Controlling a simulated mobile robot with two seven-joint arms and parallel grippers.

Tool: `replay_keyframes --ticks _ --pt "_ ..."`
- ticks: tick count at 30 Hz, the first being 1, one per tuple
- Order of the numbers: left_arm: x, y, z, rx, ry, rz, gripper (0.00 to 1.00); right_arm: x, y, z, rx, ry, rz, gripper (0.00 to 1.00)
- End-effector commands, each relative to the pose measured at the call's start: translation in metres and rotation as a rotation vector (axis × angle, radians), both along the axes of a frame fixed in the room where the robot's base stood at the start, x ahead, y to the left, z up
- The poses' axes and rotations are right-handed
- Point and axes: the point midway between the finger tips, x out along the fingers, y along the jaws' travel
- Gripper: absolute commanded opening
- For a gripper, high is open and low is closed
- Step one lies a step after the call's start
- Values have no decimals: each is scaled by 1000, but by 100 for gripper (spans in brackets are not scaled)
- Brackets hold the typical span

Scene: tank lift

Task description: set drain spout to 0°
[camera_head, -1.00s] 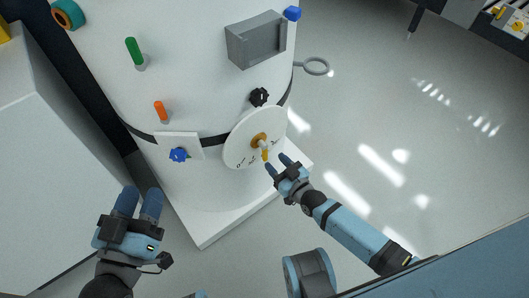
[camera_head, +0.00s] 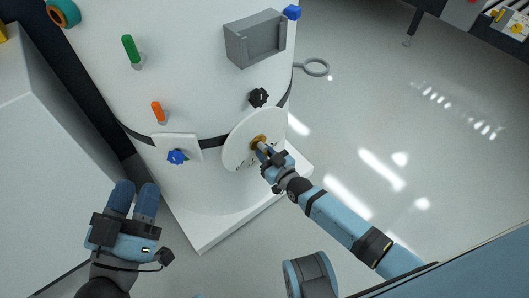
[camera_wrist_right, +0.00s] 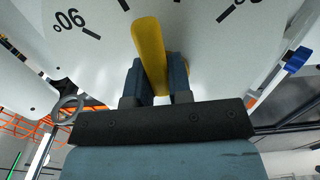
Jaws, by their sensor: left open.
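The drain spout is a yellow lever on a round white dial (camera_head: 240,150) low on the tank's front. In the right wrist view the spout (camera_wrist_right: 150,50) runs down between my right gripper's two fingers, and the dial's upside-down 90 mark is at upper left. In the head view my right gripper (camera_head: 264,152) is at the dial's lower right and covers most of the spout; its brass hub (camera_head: 258,141) shows. The fingers are close on both sides of the spout; I cannot tell whether they press on it. My left gripper (camera_head: 134,192) is open and empty, away from the tank.
The white tank (camera_head: 190,70) carries a black knob (camera_head: 258,97) above the dial, a blue knob (camera_head: 177,157) to the left, and orange (camera_head: 158,112) and green (camera_head: 131,50) handles. A grey box (camera_head: 252,40) juts out above. The floor at right is clear.

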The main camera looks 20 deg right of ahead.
Motion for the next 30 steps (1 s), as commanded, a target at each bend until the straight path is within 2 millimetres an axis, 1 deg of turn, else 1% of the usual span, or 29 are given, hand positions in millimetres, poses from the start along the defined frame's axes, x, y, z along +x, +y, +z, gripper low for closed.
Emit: replay_keyframes --ticks 8,14,27,30 --pt "0 0 2 -1 -4 1 43 0 1 0 20 7 0 0" --pt "1 2 6 6 -5 7 43 -1 2 2 100 35 0 0" --pt "4 9 -27 88 125 33 43 -4 10 4 441 160 0 0" --pt "5 11 -30 98 138 42 43 -5 12 4 518 190 0 0"
